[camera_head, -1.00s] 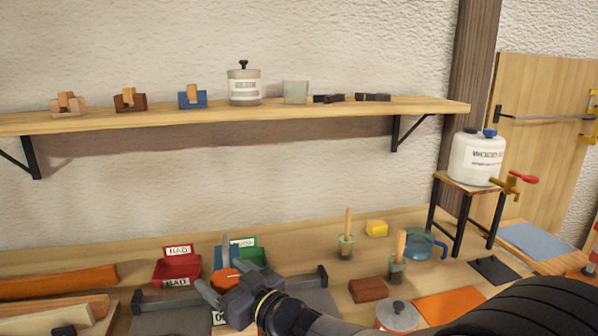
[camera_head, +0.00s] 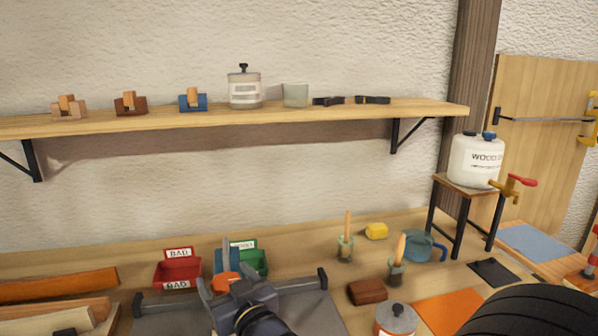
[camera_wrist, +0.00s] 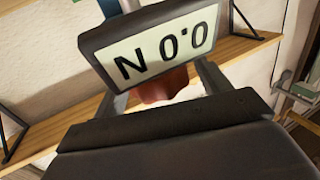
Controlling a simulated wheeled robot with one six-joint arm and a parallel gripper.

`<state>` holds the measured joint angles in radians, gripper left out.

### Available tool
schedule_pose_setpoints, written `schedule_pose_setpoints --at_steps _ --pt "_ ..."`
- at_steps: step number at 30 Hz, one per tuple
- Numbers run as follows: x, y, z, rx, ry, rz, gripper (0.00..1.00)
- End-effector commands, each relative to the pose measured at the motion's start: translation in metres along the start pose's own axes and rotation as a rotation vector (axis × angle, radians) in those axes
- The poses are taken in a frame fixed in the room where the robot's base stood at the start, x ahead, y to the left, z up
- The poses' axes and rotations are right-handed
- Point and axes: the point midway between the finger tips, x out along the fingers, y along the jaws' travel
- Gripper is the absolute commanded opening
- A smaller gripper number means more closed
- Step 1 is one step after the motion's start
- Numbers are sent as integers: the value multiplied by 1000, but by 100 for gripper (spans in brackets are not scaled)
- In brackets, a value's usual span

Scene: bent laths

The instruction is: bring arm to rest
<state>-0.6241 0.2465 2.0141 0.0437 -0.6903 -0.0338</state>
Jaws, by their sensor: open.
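My gripper (camera_head: 224,287) is over the workbench, low in the head view, in front of the red BAD tray (camera_head: 178,272) and the green tray (camera_head: 254,262). Its jaws are open. An orange-red piece (camera_head: 226,281) with a grey upright shaft shows by the jaws; I cannot tell whether they touch it. In the wrist view a display (camera_wrist: 148,50) reading "N 0.0" stands close in front of the jaws, with a reddish part (camera_wrist: 165,86) below it. My arm hides part of the bench.
Laths (camera_head: 60,284) lie at the left. A brown block (camera_head: 367,291), a lidded pot (camera_head: 396,320), two brush pots, a blue jug (camera_head: 420,246) and an orange mat (camera_head: 452,311) are at the right. A wall shelf (camera_head: 250,115) runs above. A white canister (camera_head: 474,160) stands on a stool.

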Motion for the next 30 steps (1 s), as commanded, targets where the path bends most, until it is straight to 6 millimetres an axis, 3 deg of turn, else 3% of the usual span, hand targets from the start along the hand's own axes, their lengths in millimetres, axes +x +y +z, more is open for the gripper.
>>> schedule_pose_setpoints --at_steps 30 --pt "0 -1 -3 -2 -3 369 72"
